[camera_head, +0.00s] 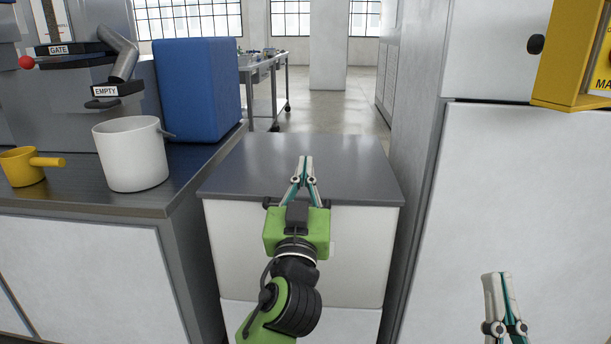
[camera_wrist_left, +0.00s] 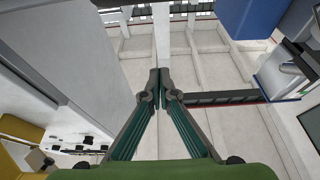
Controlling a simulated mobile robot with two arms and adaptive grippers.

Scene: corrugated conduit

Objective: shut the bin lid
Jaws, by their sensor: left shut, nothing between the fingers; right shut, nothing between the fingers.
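The bin (camera_head: 230,245) is a white box between the workbench and the tall cabinet in the head view. Its dark grey lid (camera_head: 245,165) looks flat and level across the top; my gripper hides part of its front edge. My left gripper (camera_head: 306,160) is shut and empty, in front of the lid in the picture, with fingertips pointing away from me. Whether it touches the lid cannot be told. Its closed fingers also show in the left wrist view (camera_wrist_left: 160,75). My right gripper (camera_head: 497,277) is shut and empty at the lower right, partly cut off.
The workbench (camera_head: 110,203) on the left holds a white pot (camera_head: 132,155), a yellow cup (camera_head: 22,167) and a blue box (camera_head: 198,90). A tall white cabinet (camera_head: 530,190) stands close on the right, with a yellow box (camera_head: 570,60) above. Open floor (camera_head: 330,112) lies behind the bin.

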